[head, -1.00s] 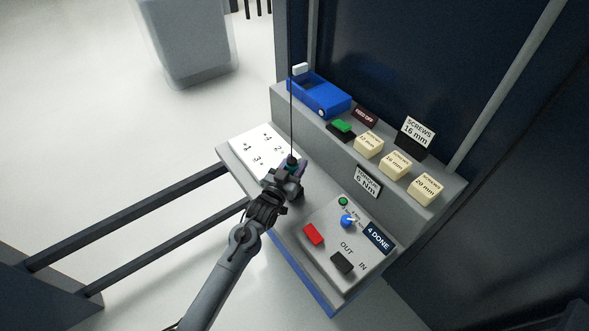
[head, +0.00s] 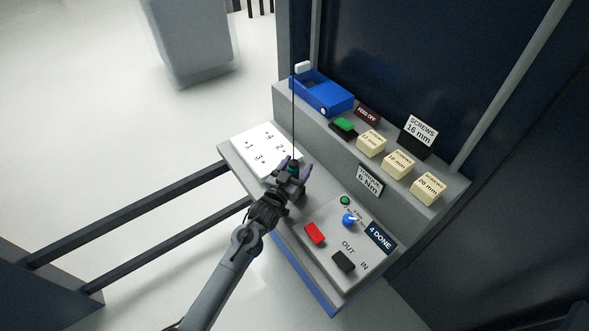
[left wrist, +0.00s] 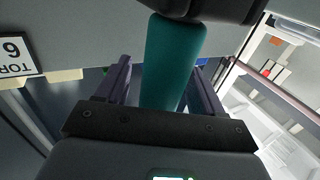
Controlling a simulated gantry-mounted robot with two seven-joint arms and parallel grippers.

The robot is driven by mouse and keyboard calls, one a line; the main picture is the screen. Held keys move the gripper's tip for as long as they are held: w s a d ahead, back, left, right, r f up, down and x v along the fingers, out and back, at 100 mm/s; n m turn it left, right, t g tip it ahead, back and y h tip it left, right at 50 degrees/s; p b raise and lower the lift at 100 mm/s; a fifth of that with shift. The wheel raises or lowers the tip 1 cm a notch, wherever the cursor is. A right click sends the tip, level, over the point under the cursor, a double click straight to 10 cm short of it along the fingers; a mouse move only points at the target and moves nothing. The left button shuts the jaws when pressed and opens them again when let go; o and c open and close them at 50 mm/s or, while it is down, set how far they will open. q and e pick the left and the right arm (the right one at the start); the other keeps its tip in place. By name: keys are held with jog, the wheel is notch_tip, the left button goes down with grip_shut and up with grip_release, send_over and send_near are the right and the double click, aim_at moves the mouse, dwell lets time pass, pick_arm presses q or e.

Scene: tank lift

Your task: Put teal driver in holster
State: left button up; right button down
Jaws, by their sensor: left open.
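The teal driver (left wrist: 172,62) stands between the two spread purple fingers of my left gripper (head: 293,171). A strip of space shows on each side of the handle in the left wrist view, so the fingers look clear of it. In the head view only a small teal part of the driver shows between the fingers, with a thin dark line rising above it. A black round part (left wrist: 205,8) meets one end of the handle in the left wrist view. I cannot tell whether it is the holster. My right gripper is not in view.
A white numbered plate (head: 262,137) lies left of the gripper on the grey console. A panel with a red button (head: 315,233), black button (head: 344,261) and blue knob (head: 348,219) is to the right. A blue bin (head: 335,98) and screw boxes (head: 397,164) stand on the raised ledge.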

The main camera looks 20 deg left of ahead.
pick_arm(q)
jog(key=shift+r, duration=0.25)
jog(key=s+f+g, duration=0.2)
jog(key=s+g, duration=0.3)
jog(key=s, duration=0.9)
jog(key=s+f+g+y+p, duration=0.1)
jog(key=s+g, duration=0.3)
jog(key=s, duration=1)
jog(key=s+f+g+p, duration=0.1)
jog(key=s+g, duration=0.4)
jog(key=s, duration=0.9)
jog(key=shift+s+a+f+m+g+y, duration=0.2)
jog(key=shift+a+f+m+g+y, duration=0.15)
jog(key=shift+f, duration=0.45)
jog(key=shift+r+p, duration=0.1)
jog(key=shift+p, duration=0.2)
